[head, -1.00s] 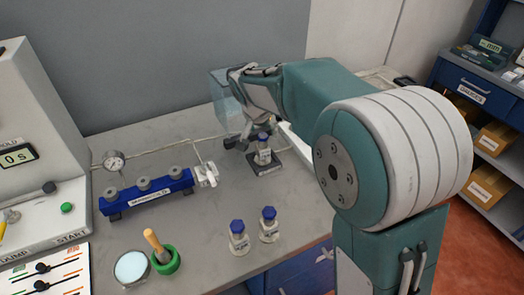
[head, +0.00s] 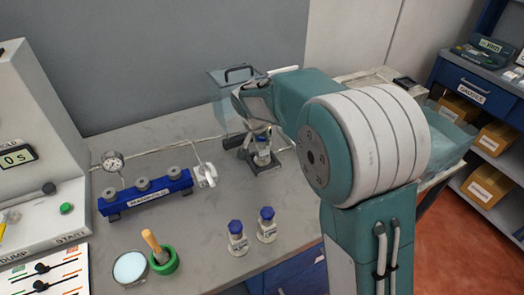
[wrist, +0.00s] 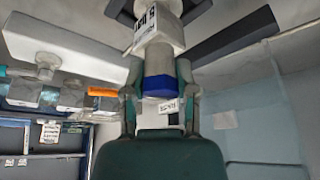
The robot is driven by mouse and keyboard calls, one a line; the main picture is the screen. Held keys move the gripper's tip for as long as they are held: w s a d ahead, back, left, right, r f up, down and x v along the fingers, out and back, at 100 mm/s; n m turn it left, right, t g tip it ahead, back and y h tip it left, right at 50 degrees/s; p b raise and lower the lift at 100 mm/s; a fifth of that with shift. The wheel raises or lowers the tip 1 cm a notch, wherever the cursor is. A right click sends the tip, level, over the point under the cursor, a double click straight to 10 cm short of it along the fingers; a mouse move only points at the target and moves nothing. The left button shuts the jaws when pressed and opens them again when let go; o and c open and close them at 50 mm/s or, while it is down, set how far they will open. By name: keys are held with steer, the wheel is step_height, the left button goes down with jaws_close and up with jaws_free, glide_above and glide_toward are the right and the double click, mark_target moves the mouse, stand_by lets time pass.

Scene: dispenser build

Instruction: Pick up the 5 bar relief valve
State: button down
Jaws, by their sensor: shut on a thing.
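The relief valve (wrist: 158,40) has a white labelled body and a blue cap. In the wrist view its label is turned and only partly readable. My gripper (wrist: 158,82) is shut on it, with one finger on each side of the blue cap. In the head view my gripper (head: 262,132) points down at the valve (head: 262,155), at a small dark stand (head: 265,167) on the bench. The gripper hides the cap there. I cannot tell whether the valve's base still touches the stand.
Two similar blue-capped valves (head: 237,238) (head: 267,226) stand at the bench's front. A blue manifold (head: 146,198) with a gauge (head: 112,161) lies left. A clear box (head: 228,95) stands behind my gripper.

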steer(key=shift+a, duration=0.15)
steer(key=shift+r, duration=0.4)
step_height(320, 180, up, 3)
steer(key=shift+f, duration=0.2)
steer(key=s+a+r, duration=0.1)
steer(key=s+r, duration=0.8)
steer(key=s, duration=0.5)
steer(key=shift+a+r, duration=0.2)
steer(key=shift+r, duration=0.05)
